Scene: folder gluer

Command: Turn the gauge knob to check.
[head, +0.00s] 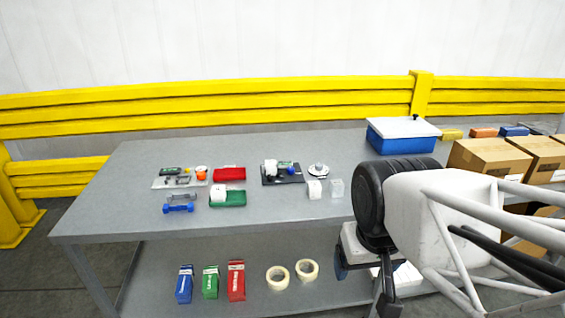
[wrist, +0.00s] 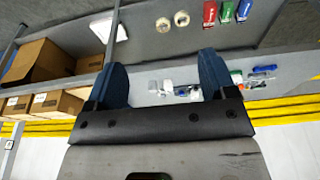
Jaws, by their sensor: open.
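No knob is clearly labelled as the gauge's. A small white plate (head: 158,184) at the left of the table carries a dark block, small metal parts and an orange round piece (head: 201,173). A dark plate (head: 290,181) near the middle carries a small device with white and blue parts (head: 271,167). A silver round piece (head: 318,170) sits right of it. I cannot tell which of these is the gauge knob. My gripper (head: 366,282) is at the table's front right, apart from them. In the wrist view its blue fingers (wrist: 164,78) are spread, empty, with the small items beyond.
A blue box with a white lid (head: 402,141) stands behind, cardboard boxes (head: 489,157) right. The table's front left is clear.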

